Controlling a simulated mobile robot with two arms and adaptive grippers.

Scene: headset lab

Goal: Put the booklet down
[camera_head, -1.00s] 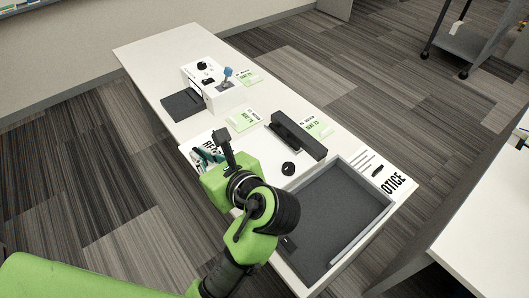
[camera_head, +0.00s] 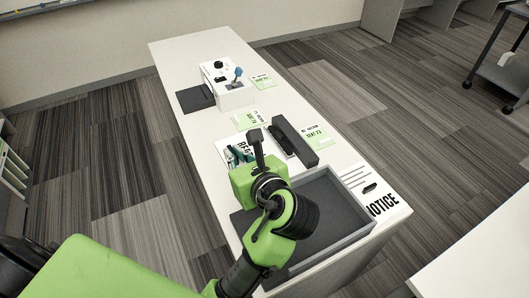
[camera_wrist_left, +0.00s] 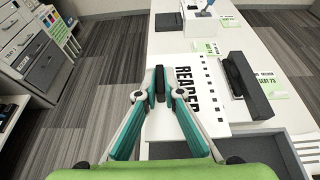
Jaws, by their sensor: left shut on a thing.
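The booklet (camera_wrist_left: 196,82), white with black "READER" lettering and a row of black marks, is seen at my left gripper in the left wrist view. In the head view only part of the booklet (camera_head: 239,145) shows, over the near-left part of the white table. My left gripper (camera_wrist_left: 160,83) has its teal fingers closed, with dark tips together at the booklet; it also shows in the head view (camera_head: 237,155). The fingers hide part of the booklet. I cannot tell whether it touches the table. My right gripper is not in view.
On the white table (camera_head: 185,55) a dark grey tray (camera_head: 345,205) lies at the near end, beside a notice sheet (camera_head: 380,205). A black bar-shaped holder (camera_head: 296,139), green-and-white cards (camera_head: 316,136), a white box (camera_head: 228,95) and a dark mat (camera_head: 194,98) stand beyond.

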